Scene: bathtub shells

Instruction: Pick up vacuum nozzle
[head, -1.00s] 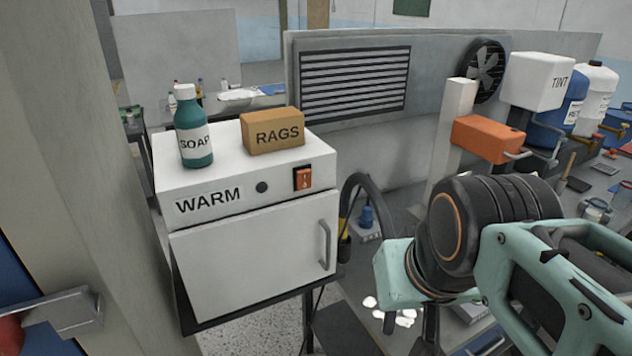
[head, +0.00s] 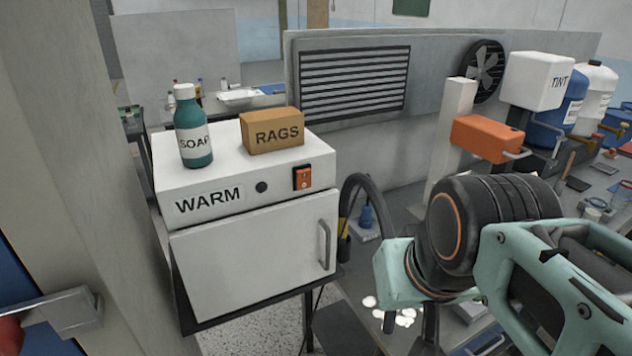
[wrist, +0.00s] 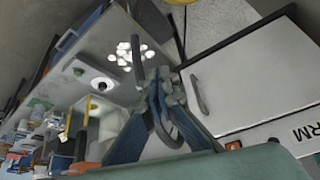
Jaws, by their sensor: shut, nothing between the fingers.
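The likely vacuum nozzle is the black, yellow-banded end (head: 344,242) of a curved black hose (head: 368,188), hanging beside the warmer cabinet in the head view. I cannot make out its tip. In the wrist view my gripper (wrist: 160,80) is shut and empty, its fingertips together. A dark curved piece shows behind the fingers there, but I cannot tell whether it is the hose. In the head view my arm hangs to the right of the hose, apart from it, and my fingertips are hard to make out.
A white WARM cabinet (head: 255,240) carries a soap bottle (head: 192,130) and a rags box (head: 272,131). White pieces (head: 405,318) lie on the bench below my arm. A blue object (head: 367,217) stands behind the hose. An orange box (head: 486,138) is at right. A pillar (head: 90,150) stands at left.

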